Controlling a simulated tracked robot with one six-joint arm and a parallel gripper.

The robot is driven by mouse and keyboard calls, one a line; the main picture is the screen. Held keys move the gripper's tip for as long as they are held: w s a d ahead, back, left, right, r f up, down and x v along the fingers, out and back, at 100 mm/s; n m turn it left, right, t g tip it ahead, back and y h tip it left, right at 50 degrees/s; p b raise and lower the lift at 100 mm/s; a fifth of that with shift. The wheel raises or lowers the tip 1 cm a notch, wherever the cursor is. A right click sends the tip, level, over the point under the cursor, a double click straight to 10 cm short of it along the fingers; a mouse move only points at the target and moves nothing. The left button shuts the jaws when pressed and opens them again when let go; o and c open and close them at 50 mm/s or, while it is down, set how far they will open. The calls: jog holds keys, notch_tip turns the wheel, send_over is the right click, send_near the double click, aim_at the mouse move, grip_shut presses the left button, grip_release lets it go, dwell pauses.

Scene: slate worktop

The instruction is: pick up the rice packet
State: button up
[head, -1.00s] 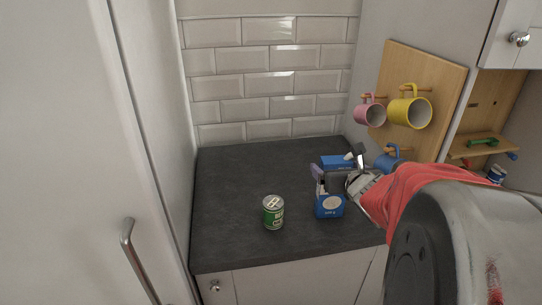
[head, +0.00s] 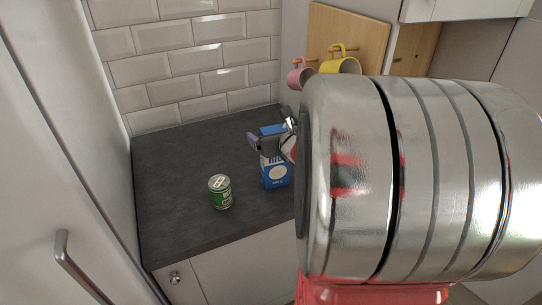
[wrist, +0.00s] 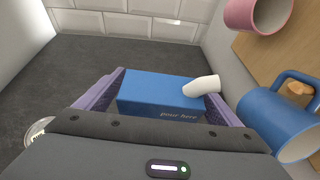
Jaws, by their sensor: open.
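The rice packet (head: 276,173) is a blue box with white lettering, upright on the slate worktop near its right side. In the wrist view, its blue top (wrist: 160,95) reads "pour here" and has a white spout at the right. My gripper (head: 266,143) is open beside the upper part of the packet. In the wrist view, the purple fingers of my gripper (wrist: 163,92) lie on either side of the packet. Whether they touch it I cannot tell. My arm hides part of the packet's right side in the head view.
A green can (head: 220,191) stands left of the packet on the worktop (head: 180,170). A pink mug (head: 300,75), a yellow mug (head: 341,63) and a blue mug (wrist: 277,118) hang at the right. Tiled wall (head: 190,60) closes the back.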

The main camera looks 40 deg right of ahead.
jog(key=shift+c, duration=0.7)
jog(key=c, duration=1.8)
